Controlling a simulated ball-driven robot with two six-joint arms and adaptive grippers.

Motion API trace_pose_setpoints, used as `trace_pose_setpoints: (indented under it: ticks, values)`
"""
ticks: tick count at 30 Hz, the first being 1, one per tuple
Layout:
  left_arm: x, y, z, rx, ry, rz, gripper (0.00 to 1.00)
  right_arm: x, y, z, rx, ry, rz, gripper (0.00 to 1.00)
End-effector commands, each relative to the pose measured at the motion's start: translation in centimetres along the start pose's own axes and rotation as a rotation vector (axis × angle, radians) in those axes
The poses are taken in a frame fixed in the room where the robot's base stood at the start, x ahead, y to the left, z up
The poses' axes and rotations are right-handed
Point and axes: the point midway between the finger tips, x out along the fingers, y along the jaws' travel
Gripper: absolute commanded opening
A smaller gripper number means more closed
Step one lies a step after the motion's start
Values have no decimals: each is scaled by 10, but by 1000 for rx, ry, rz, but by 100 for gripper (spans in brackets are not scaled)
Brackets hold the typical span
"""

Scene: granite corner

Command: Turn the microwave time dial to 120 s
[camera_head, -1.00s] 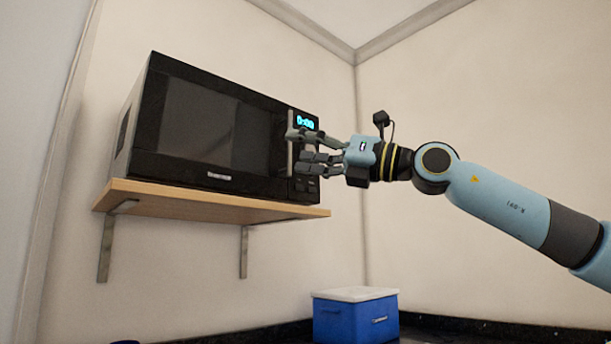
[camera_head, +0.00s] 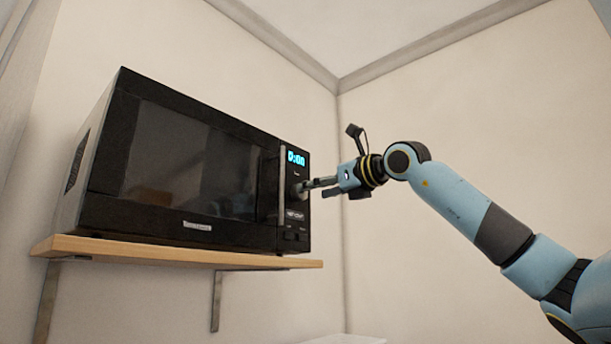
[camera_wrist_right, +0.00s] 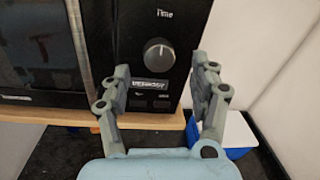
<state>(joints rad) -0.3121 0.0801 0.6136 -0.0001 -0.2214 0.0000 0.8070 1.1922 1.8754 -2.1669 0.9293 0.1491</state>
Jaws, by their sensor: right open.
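The black microwave (camera_head: 178,168) stands on the wooden shelf, door shut. Its blue display (camera_head: 296,159) glows at the top of the control panel, with digits too blurred to read surely. In the right wrist view the round silver time dial (camera_wrist_right: 159,54) sits below the word "Time", its pointer mark up and slightly right. My right gripper (camera_head: 308,187) is at the panel in the head view. In the right wrist view its open fingers (camera_wrist_right: 165,85) stand apart, with the dial ahead between and above the fingertips. I cannot tell contact. My left gripper is not in view.
The wooden shelf (camera_head: 150,251) on metal brackets bears the microwave. A vertical door handle (camera_head: 281,185) stands just left of the panel. A blue box (camera_wrist_right: 237,135) sits below. The wall corner is right of the microwave, with free room between.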

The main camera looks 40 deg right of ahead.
Motion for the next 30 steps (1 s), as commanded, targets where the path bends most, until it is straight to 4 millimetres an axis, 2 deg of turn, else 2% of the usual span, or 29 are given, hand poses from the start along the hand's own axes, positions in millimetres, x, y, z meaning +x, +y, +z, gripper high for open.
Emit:
trace_pose_setpoints:
  ticks: [1, 3, 6, 12, 20, 30]
  values:
    - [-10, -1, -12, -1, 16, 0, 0, 8, 1, 5, 7, -2, 5, 62]
    - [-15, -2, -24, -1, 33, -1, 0, 17, 1, 4, 6, -2, 4, 62]
    - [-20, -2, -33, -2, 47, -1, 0, 28, 0, 2, 4, -1, 2, 62]
    - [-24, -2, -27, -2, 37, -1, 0, 38, 1, 0, 0, 1, 2, 62]
    - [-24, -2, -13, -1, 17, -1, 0, 39, 1, -1, -2, 1, 1, 62]
    - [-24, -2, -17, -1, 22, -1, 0, 39, 2, -1, -1, 1, 2, 17]
